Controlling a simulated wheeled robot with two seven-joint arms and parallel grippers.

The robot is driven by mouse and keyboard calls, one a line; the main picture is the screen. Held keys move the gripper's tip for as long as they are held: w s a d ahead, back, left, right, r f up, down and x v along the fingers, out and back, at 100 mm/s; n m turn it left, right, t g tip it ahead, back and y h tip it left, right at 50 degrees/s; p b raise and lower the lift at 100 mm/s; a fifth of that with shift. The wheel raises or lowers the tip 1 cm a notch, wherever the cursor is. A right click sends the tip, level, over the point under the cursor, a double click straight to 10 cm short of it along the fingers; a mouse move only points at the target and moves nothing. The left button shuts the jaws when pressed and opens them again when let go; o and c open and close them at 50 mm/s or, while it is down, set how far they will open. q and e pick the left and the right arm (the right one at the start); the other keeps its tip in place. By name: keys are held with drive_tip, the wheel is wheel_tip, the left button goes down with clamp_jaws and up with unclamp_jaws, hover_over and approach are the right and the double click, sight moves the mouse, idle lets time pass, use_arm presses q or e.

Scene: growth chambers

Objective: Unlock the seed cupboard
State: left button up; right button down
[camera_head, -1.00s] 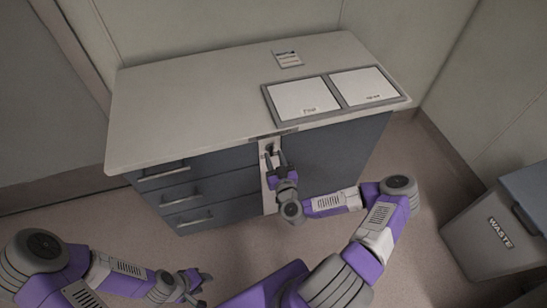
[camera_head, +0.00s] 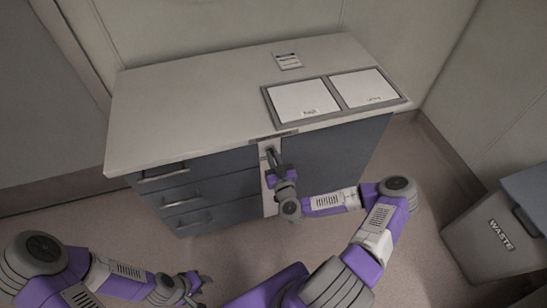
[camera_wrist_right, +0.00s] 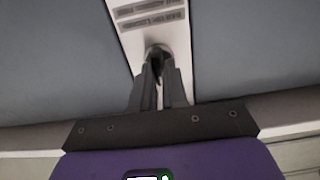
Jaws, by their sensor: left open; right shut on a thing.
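The seed cupboard is the grey-blue front (camera_head: 335,158) at the right of the bench unit. A pale upright strip (camera_head: 265,185) with a lock runs down its left side; the strip also shows in the right wrist view (camera_wrist_right: 155,25). My right gripper (camera_head: 271,153) is at the upper part of this strip. In the right wrist view its fingers (camera_wrist_right: 157,62) are shut on a small dark piece at the lock, probably the key, mostly hidden between them. My left gripper (camera_head: 203,283) is open and empty, low over the floor in front of the drawers.
Several drawers (camera_head: 190,200) with bar handles are left of the strip. The pale worktop (camera_head: 190,110) carries a framed pair of white panels (camera_head: 302,99) and a small label card (camera_head: 288,61). A grey waste bin (camera_head: 490,240) stands at the right. Floor between bench and bin is clear.

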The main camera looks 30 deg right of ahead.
drive_tip(key=shift+m, duration=0.3)
drive_tip(key=m+p, duration=0.1)
drive_tip(key=m, duration=0.2)
drive_tip(key=shift+r+p, duration=0.1)
drive_tip(key=shift+p, duration=0.2)
drive_tip(key=m+p, duration=0.1)
drive_tip(key=m, duration=0.3)
drive_tip(key=shift+d+m, duration=0.15)
drive_tip(key=shift+m, duration=0.15)
drive_tip(key=m, duration=0.4)
drive_tip(key=shift+f+m, duration=0.2)
drive_tip(key=shift+m, duration=0.1)
drive_tip(key=m, duration=0.4)
drive_tip(key=shift+f+m, duration=0.15)
drive_tip(key=shift+m, duration=0.55)
drive_tip(key=c, duration=1.1)
unclamp_jaws()
drive_tip(key=shift+c, duration=0.2)
